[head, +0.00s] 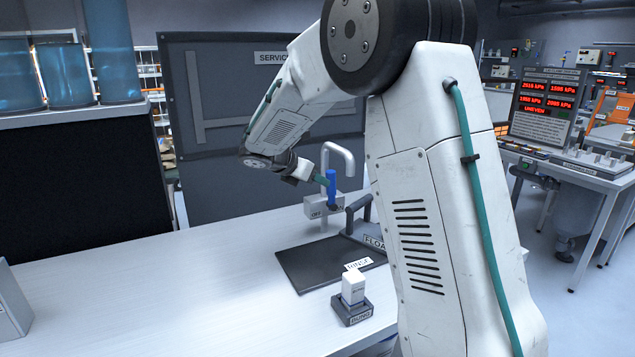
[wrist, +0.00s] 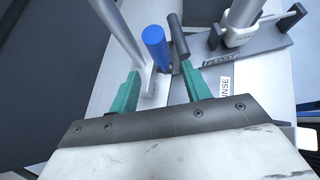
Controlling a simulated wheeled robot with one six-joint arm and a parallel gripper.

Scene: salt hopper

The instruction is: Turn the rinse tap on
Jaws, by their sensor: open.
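The rinse tap's white curved spout (head: 338,152) rises behind a small box (head: 318,207) lettered OFF. Its upright blue handle (head: 331,184) stands at the box's right side, above a dark pivot. My gripper (head: 325,181) is beside the handle, at its left in the head view. In the wrist view, the blue handle (wrist: 155,46) shows between and beyond the two green fingertips of my gripper (wrist: 160,73), which are apart. I see no clear contact between fingers and handle. The wrist view also shows the pale spout post (wrist: 122,35) left of the handle.
A dark handle (head: 358,212) and a plate lettered FLOAT (head: 374,240) lie right of the tap. A black mat (head: 305,268), a RINSE label (head: 358,264) and a white block (head: 353,287) in a dark holder are nearer.

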